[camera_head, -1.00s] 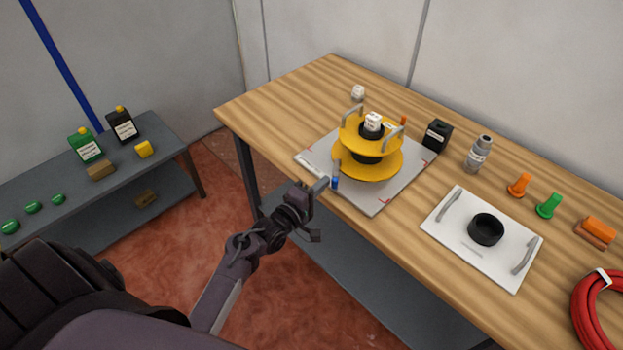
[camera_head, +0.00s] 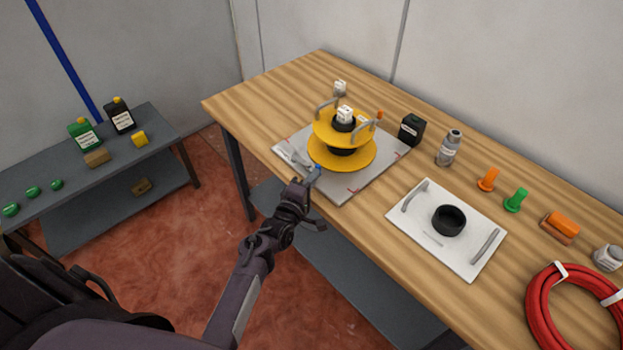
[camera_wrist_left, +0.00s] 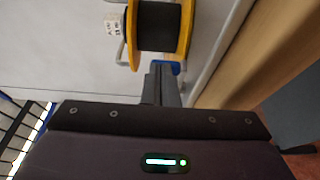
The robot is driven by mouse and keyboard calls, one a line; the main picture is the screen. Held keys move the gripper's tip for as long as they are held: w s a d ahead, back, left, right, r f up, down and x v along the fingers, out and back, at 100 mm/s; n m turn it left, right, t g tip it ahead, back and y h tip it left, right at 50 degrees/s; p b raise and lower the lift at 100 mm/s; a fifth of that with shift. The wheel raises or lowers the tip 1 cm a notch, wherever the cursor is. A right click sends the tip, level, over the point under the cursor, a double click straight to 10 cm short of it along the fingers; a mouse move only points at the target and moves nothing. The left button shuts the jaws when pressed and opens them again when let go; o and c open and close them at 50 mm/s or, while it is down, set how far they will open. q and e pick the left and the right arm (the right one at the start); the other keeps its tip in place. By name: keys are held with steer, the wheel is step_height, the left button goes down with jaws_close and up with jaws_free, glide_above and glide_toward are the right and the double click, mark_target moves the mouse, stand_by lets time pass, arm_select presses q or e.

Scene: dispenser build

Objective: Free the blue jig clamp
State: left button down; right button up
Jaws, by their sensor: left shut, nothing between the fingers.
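The blue jig clamp (camera_head: 318,168) is at the near edge of the grey jig plate (camera_head: 350,185), beside the yellow spool (camera_head: 341,155). Only a small blue part of it shows, partly behind my fingers. My left gripper (camera_head: 312,177) is shut and empty, its fingertips at the clamp. In the left wrist view, the shut fingers (camera_wrist_left: 161,80) overlap the blue clamp part (camera_wrist_left: 175,68) beside the spool's flange; I cannot tell whether they touch. A pale grey shape lies on the plate left of the clamp; I cannot tell what it is. My right gripper is out of view.
A white handled plate with a black ring (camera_head: 449,221) lies to the right on the wooden table (camera_head: 375,235). A black box (camera_head: 411,130), a grey bottle (camera_head: 449,148), orange and green pegs and a red hose coil (camera_head: 540,300) line the far and right sides.

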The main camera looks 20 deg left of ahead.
arm_select(q)
steer(key=shift+w+d+r, duration=0.1)
steer(key=shift+d, duration=0.15)
steer(key=shift+d, duration=0.1)
stand_by(0.4)
steer(key=s, duration=0.8)
steer(key=shift+a+b, duration=0.3)
steer(key=shift+a, duration=0.1)
